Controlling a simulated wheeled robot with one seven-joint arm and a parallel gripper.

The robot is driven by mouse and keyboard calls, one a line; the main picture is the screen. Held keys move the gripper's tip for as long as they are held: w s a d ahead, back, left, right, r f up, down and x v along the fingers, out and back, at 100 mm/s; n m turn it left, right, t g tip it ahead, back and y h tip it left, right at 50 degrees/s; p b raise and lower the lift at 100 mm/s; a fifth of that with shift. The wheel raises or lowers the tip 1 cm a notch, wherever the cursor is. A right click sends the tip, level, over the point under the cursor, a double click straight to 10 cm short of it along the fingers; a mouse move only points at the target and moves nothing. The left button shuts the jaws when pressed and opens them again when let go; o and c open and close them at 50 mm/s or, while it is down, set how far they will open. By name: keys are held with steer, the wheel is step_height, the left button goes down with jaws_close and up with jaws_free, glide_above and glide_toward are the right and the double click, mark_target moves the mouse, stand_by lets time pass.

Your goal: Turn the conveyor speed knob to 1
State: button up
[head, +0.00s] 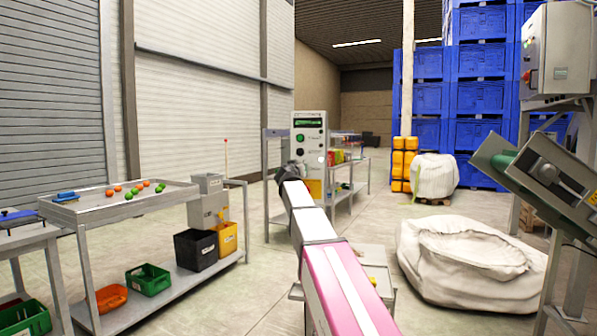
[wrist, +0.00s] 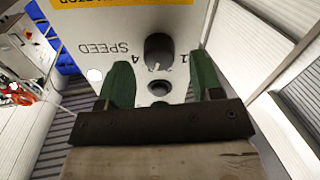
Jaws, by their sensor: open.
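The black speed knob (wrist: 159,48) is on a light control panel (wrist: 90,40) in the wrist view, where the panel appears upside down. The printed "SPEED" and "4" are left of the knob, and a partly hidden "1" is right of it. A small white mark shows at the knob's lower edge, between the two numbers. My gripper (wrist: 160,75) is open, with one green finger on each side just below the knob; contact cannot be made out. In the head view my arm reaches to the control box (head: 310,122), and its end hides part of the box.
A dark round fitting (wrist: 158,88) sits below the knob in the wrist view. In the head view a sorting table (head: 150,205) is at left, a white bulk bag (head: 420,285) at right, and blue crates (head: 480,95) behind.

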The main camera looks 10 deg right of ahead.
steer(key=shift+x, duration=0.85)
steer(key=c, duration=0.9)
steer(key=shift+c, duration=0.2)
